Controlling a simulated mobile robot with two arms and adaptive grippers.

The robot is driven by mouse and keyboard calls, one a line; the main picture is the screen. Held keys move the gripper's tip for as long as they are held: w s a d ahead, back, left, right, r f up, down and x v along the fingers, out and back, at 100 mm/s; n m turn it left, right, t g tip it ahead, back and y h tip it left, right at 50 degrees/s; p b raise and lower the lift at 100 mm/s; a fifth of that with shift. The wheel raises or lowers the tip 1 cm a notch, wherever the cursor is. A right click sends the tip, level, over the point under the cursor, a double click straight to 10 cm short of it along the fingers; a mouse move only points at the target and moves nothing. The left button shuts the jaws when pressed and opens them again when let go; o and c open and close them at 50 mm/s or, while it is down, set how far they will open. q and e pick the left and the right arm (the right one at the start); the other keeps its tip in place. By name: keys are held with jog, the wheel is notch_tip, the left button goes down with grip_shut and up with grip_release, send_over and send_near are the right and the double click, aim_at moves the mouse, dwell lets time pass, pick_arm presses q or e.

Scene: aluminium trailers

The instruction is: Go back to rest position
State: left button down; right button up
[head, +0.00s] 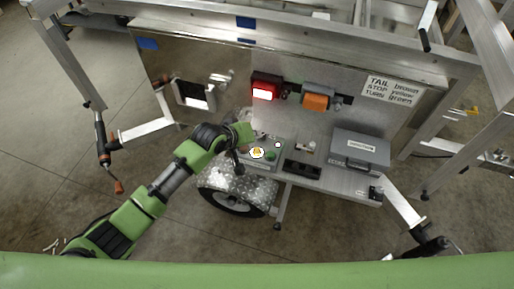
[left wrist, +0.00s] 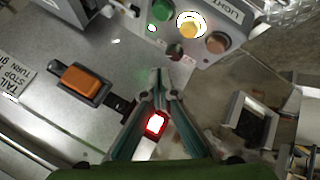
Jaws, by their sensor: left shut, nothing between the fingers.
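My left arm reaches in from the left in the head view. Its left gripper (head: 239,166) is shut and empty, beside the left end of the button box (head: 284,146). In the left wrist view the two fingers of the left gripper (left wrist: 160,76) meet just short of the box. The box carries a lit yellow button (left wrist: 189,26), a green button (left wrist: 162,10) and a reddish-brown button (left wrist: 216,42). The fingers look apart from the buttons. My right gripper is not in view.
A lit red lamp (head: 264,92) and an orange lamp (head: 316,102) sit on the upright panel. A grey case (head: 360,150) stands on the shelf's right. A wheel (head: 234,204) lies below. Aluminium trailer frames surround the panel; the floor at left (head: 50,150) is clear.

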pick_arm(q)
jog(key=shift+f, duration=0.1)
jog(key=s+a+f+m+g+y, duration=0.1)
jog(key=s+a, duration=0.1)
jog(key=s, duration=0.5)
jog(key=s+a+f+m, duration=0.1)
jog(key=s+a, duration=0.2)
jog(key=s, duration=0.5)
jog(key=s+a+r+m+g+y, duration=0.1)
jog(key=s+a+g+y, duration=0.1)
jog(key=s+a, duration=0.65)
jog(key=s+a+r+m+g+y, duration=0.1)
jog(key=s+a+r+y, duration=0.1)
jog(key=s+a, duration=0.65)
notch_tip(320, 180, down, 27)
jog(key=s+d+g+b, duration=0.1)
jog(key=s+d+b, duration=0.1)
jog(key=s, duration=0.1)
jog(key=s+a+f+g, duration=0.1)
jog(key=s+a+f, duration=0.2)
jog(key=s+f, duration=1.4)
jog(key=shift+s+f+b, duration=0.25)
jog(key=shift+f+b, duration=0.15)
jog(key=shift+f, duration=0.35)
